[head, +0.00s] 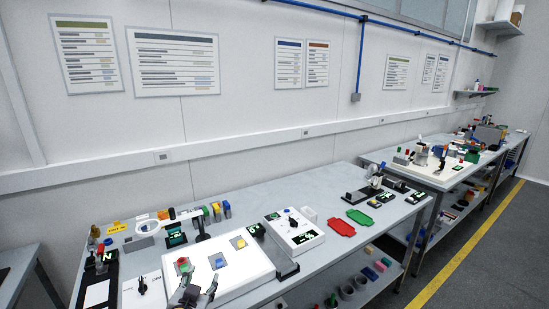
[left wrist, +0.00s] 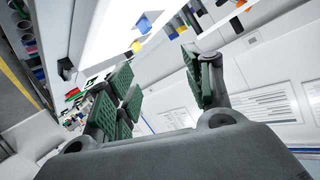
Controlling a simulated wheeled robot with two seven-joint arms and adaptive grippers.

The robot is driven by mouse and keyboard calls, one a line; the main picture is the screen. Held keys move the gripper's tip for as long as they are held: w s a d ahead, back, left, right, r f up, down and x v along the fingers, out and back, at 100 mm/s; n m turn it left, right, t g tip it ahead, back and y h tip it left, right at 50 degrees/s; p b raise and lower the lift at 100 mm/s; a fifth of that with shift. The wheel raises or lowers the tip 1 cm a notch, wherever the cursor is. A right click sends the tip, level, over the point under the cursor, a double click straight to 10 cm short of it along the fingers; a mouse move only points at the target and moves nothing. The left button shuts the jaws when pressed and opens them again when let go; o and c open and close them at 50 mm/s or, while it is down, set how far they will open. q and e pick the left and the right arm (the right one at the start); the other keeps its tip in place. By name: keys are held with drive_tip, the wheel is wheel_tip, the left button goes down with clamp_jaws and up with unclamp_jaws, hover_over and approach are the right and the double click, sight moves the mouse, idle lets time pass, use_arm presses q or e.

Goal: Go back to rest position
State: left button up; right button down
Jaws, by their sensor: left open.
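My left gripper (head: 198,288) shows at the bottom of the head view, over the front edge of the white lit panel (head: 238,272). Its two fingers stand apart with nothing between them. In the left wrist view the open gripper (left wrist: 165,88) shows its green ribbed finger pads, with empty space between them. The wrist view is strongly tilted, with the bench and wall behind the fingers. My right gripper does not show in either view.
A second bench (head: 440,175) stands at the right. A yellow floor line (head: 465,245) runs along the grey floor.

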use_arm(q)
drive_tip(key=s+a+f+n+g, duration=0.1)
drive_tip(key=s+f+g, duration=0.4)
drive_tip(key=s+f, duration=0.45)
drive_tip(key=s+a+f+g, duration=0.1)
drive_tip(key=s+f+g, duration=0.5)
drive_tip(key=s, duration=0.6)
wheel_tip(320, 180, down, 32)
drive_tip(key=s+g, duration=0.1)
drive_tip(key=s, duration=0.1)
drive_tip(key=s+a+f, duration=0.2)
drive_tip(key=s+f, duration=0.8)
drive_tip(key=s, duration=0.1)
drive_tip(key=s+a+f+g, duration=0.1)
drive_tip(key=s+a+f, duration=0.1)
drive_tip(key=s+f, duration=0.8)
drive_tip(key=shift+s+f, duration=0.25)
drive_tip(key=shift+s, duration=0.45)
